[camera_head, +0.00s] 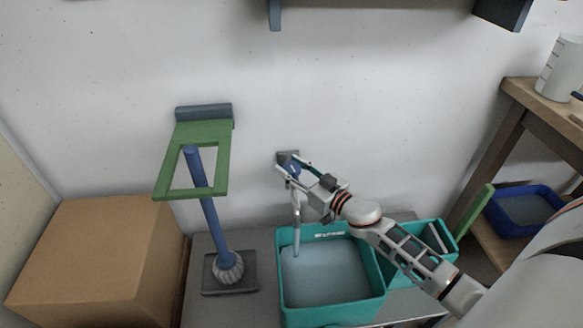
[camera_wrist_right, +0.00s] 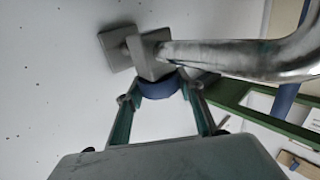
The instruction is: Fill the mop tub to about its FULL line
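The mop tub (camera_head: 333,314) is a teal rectangular tub on a grey stand, with a broad pale water surface (camera_head: 325,275) inside. A pale label shows near its back rim; its wording is too small to read. A metal spout (camera_head: 296,205) hangs over the tub's back left, and a thin stream seems to run from it into the water. My right gripper (camera_head: 287,170) is at the wall tap. In the right wrist view its fingers (camera_wrist_right: 160,95) close on both sides of the blue tap knob (camera_wrist_right: 160,88). My left gripper is not in view.
A second teal container (camera_head: 425,279) stands right of the tub. A blue-handled mop (camera_head: 209,215) leans through a green wall frame (camera_head: 163,188). A cardboard box (camera_head: 95,250) is at left. A wooden shelf (camera_head: 515,95) at right bears a white jug (camera_head: 560,68), with a blue basin (camera_head: 520,230) lower.

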